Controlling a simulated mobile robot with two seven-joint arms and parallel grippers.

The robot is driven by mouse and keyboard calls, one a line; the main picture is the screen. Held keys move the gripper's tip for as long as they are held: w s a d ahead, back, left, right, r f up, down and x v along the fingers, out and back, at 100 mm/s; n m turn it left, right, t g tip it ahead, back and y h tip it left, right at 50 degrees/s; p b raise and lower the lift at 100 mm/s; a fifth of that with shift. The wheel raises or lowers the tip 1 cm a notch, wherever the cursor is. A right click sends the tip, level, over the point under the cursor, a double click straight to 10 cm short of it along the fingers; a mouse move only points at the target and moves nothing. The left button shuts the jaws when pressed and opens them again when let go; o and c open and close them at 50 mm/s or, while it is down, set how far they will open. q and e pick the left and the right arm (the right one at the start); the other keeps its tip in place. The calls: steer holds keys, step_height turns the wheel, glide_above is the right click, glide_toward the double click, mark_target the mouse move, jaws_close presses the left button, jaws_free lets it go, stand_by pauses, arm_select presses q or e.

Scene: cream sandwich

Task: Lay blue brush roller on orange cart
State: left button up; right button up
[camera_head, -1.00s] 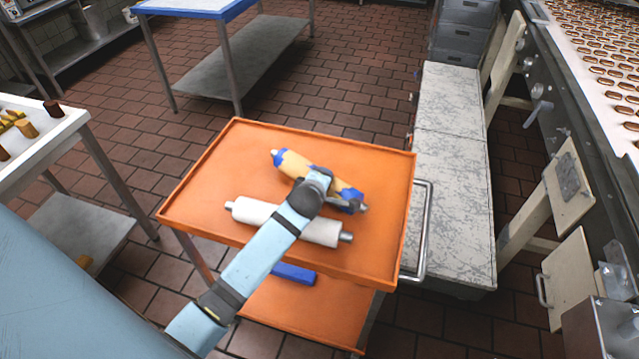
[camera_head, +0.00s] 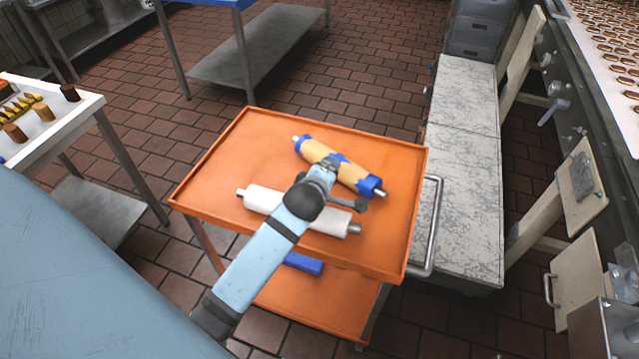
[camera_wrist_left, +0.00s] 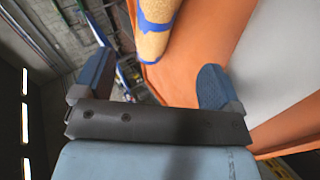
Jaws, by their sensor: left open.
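The blue brush roller (camera_head: 330,160), tan with blue patches and blue ends, lies diagonally on the top tray of the orange cart (camera_head: 215,165). My left gripper (camera_head: 346,182) is open at the near side of this roller. In the left wrist view, part of the roller (camera_wrist_left: 156,32) shows ahead of the two spread fingers (camera_wrist_left: 155,82), with nothing between them. The orange of the cart also shows there (camera_wrist_left: 195,45). My forearm hides part of the tray. My right gripper is not in view.
A white roller (camera_head: 264,199) lies on the same tray, partly under my arm. A blue block (camera_head: 304,263) is on the lower shelf. The cart's metal handle (camera_head: 434,235) stands beside a grey speckled counter (camera_head: 460,180). A white tray table (camera_head: 60,125) is at left.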

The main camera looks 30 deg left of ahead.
arm_select(q)
steer(key=shift+v, duration=2.15)
steer(key=shift+a, duration=0.1)
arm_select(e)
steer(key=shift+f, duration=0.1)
